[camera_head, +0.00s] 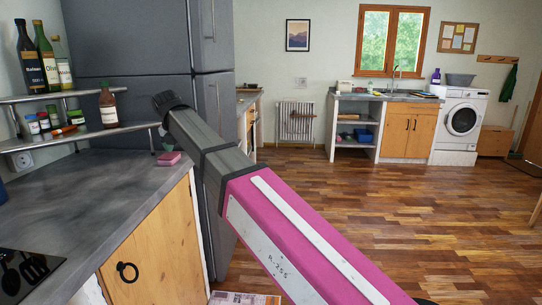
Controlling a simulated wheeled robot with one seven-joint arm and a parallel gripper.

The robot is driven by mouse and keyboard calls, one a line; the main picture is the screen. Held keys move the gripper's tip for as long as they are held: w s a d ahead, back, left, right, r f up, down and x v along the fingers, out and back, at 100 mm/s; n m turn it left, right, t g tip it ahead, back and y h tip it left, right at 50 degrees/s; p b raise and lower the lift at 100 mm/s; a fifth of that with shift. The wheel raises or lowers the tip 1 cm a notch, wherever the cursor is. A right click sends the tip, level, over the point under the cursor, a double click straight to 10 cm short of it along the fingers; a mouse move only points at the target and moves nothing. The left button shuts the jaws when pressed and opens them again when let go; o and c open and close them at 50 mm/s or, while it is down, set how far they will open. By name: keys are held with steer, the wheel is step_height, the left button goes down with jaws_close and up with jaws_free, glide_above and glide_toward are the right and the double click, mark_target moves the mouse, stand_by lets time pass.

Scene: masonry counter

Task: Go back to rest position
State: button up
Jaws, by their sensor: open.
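My arm reaches from the bottom right up toward the upper left, with a pink link and a grey link. My gripper (167,101) is the dark end of the arm, in front of the grey fridge and above the back of the counter. It is open, and I see nothing held in it. Its fingertips are too small and dark to make out clearly. A pink sponge (169,158) lies on the grey counter (95,195) below my gripper, apart from it.
Left, a two-level shelf (105,130) holds bottles and jars, including a brown bottle (108,106) near my gripper. The tall fridge (140,45) stands behind the arm. A sink unit (407,133) and washing machine (460,118) stand far back. The wooden floor (400,210) is open on the right.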

steer(key=w+d+f+m+g, duration=0.25)
steer(key=d+f+m, duration=1.35)
steer(key=d+f, duration=1.05)
steer(key=s+d+f+m+g, duration=0.1)
steer(key=s+d+f+m, duration=0.4)
steer(key=d+f+m, duration=0.3)
steer(key=s+d+f+m, duration=0.6)
steer(key=d+f+m, duration=0.3)
steer(key=d, duration=0.6)
steer(key=shift+s+f+g+y, duration=0.25)
steer(key=shift+f+g+y, duration=0.05)
steer(key=shift+f+g, duration=0.05)
steer(key=shift+d, duration=0.1)
